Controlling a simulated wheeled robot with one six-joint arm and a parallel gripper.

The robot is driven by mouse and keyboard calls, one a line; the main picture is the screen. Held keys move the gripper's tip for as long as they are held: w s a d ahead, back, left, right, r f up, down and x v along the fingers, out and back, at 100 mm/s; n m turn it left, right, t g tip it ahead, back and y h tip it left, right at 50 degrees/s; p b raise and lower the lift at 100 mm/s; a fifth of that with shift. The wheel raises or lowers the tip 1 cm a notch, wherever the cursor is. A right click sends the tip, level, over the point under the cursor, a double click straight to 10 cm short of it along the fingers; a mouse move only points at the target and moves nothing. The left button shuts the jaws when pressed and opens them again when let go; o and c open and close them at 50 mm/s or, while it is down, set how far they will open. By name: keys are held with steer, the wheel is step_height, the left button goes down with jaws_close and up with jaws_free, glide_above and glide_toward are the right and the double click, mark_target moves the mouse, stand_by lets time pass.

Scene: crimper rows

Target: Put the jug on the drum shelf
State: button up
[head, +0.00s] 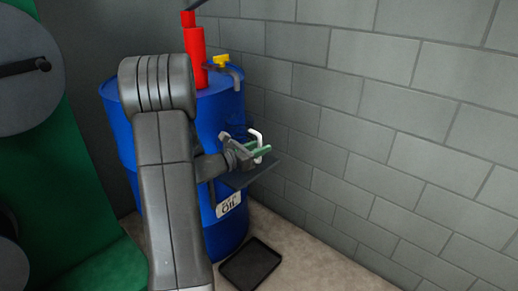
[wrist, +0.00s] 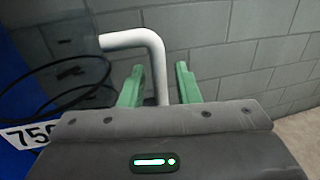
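The jug seems to be a see-through vessel with dark rings (wrist: 70,75) and a white bent handle (wrist: 150,42). In the head view its white handle (head: 259,136) shows beside the drum, and its clear body is hard to make out. My gripper (head: 262,152) is at the handle; in the wrist view its green fingers (wrist: 160,78) stand on both sides of the handle's upright part, with gaps visible. The drum shelf (head: 266,169) is a dark plate on the drum's right side, below my gripper. Whether the jug touches it is hidden.
The blue oil drum (head: 222,235) carries a red pump (head: 195,58) and a yellow-handled tap (head: 222,61) on top. A grey block wall (head: 370,110) stands close on the right. A black tray (head: 251,264) lies on the floor. A green machine (head: 50,190) stands left.

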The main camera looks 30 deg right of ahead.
steer(key=shift+r, duration=0.1)
steer(key=shift+r+p, duration=0.15)
steer(key=shift+p, duration=0.15)
steer(key=a, duration=0.4)
steer(key=s+a, duration=0.1)
steer(key=a, duration=0.3)
steer(key=s+a+p, duration=0.1)
steer(key=a, duration=0.2)
steer(key=shift+s+a, duration=0.15)
steer(key=shift+a, duration=0.25)
steer(key=shift+o, duration=0.2)
stand_by(0.6)
